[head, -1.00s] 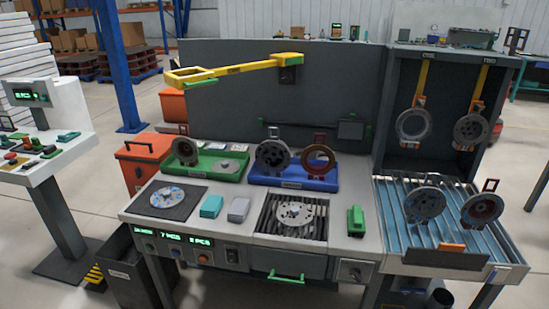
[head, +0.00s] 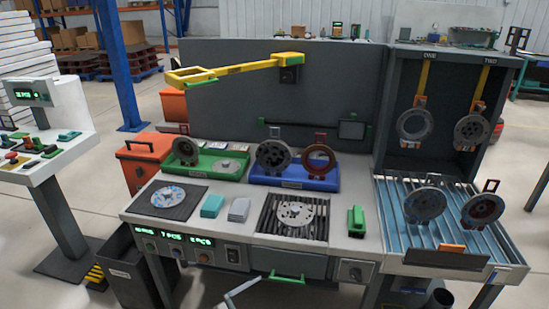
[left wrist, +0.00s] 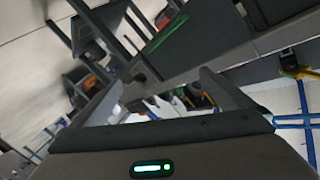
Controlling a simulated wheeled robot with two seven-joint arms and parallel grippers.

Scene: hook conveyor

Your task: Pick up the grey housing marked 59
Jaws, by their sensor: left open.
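Several round grey housings show in the head view, but I cannot read the number 59 on any of them. One grey housing (head: 186,150) stands in the green tray and another (head: 273,156) in the blue tray. One hangs on hook ONE (head: 414,125) and a darker one on hook TWO (head: 472,130). Another grey housing (head: 425,203) stands on the blue slatted rack. My left gripper (left wrist: 160,92) is open and empty in the left wrist view. A pale grey part of my arm or gripper shows at the head view's bottom edge, below the bench. My right gripper is not seen.
The green tray (head: 236,177) and blue tray (head: 300,184) stand along the bench back. A metal disc (head: 296,214) lies on the dark grate. A yellow arm (head: 235,68) juts over the bench. A dark bin (head: 130,275) stands at the bench's left.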

